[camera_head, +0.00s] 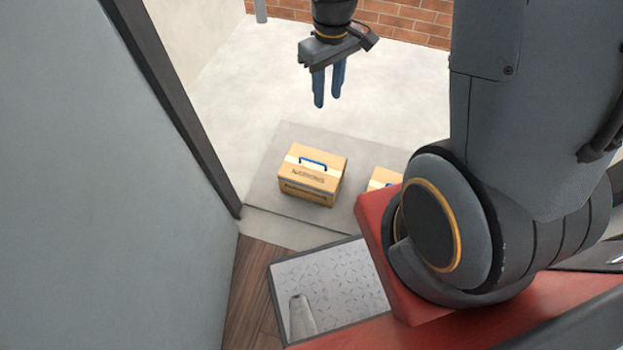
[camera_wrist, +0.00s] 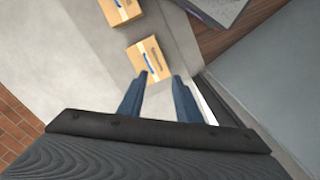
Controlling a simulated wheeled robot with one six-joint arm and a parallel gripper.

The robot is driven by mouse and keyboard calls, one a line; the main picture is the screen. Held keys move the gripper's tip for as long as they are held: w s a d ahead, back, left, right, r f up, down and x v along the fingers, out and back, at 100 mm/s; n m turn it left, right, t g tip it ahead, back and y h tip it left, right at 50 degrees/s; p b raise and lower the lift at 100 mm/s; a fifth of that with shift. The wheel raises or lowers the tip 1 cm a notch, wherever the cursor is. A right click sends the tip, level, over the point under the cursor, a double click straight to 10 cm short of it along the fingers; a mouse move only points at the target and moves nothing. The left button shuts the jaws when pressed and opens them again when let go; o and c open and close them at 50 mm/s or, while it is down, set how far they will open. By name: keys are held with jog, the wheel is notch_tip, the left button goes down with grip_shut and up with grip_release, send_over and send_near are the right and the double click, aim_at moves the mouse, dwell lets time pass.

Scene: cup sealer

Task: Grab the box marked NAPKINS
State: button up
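A tan cardboard box (camera_head: 312,176) with a blue handle on top and a dark label that looks like NAPKINS stands on the grey mat (camera_head: 265,190). My gripper (camera_head: 328,103) hangs above and behind it in the head view, apart from it, with its two blue fingers separated and nothing between them. In the wrist view a box (camera_wrist: 150,60) with a blue handle shows just beyond the fingertips (camera_wrist: 160,82). A second tan box (camera_head: 383,178) is partly hidden behind my arm in the head view. It also shows in the wrist view (camera_wrist: 120,10), at the top edge.
A grey wall or door panel (camera_head: 100,180) with a dark frame stands at the left. A brick wall (camera_head: 410,22) is at the back. A metal tread plate (camera_head: 335,285) lies in front of the mat. Pale floor (camera_head: 245,90) around my gripper is clear.

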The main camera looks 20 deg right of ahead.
jog(key=w+f+n+b, duration=0.2)
jog(key=w+f+b, duration=0.25)
jog(key=f, duration=0.65)
jog(key=w+f+n+b, duration=0.2)
jog(key=w+f+b, duration=0.25)
jog(key=f, duration=0.75)
jog(key=n+b, duration=0.2)
jog(key=b, duration=0.5)
send_over(313, 162)
jog(key=f, duration=1.8)
jog(key=shift+w+f, duration=0.15)
jog(key=shift+w, duration=0.1)
jog(key=shift+f+b, duration=1.5)
jog(key=shift+f, duration=1.7)
jog(key=shift+r, duration=0.1)
jog(key=shift+c, duration=0.3)
grip_shut()
